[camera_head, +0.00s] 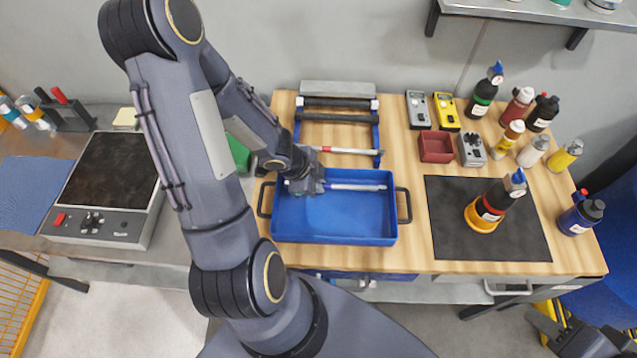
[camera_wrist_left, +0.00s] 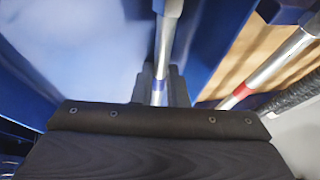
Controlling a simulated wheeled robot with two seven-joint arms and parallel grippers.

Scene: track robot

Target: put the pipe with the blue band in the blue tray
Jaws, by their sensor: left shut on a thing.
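My left gripper (camera_head: 318,184) is shut on a light grey pipe (camera_head: 358,187), over the back part of the blue tray (camera_head: 335,239). The pipe lies roughly level and points right, within the tray's outline.
A rack behind the tray holds a pipe with a red band (camera_head: 345,151) and dark pipes (camera_head: 335,118). To the right are a black mat (camera_head: 520,238) with a bottle in a yellow holder (camera_head: 482,218), a red bin (camera_head: 436,147), meters and several bottles. A hotplate (camera_head: 100,225) stands left.

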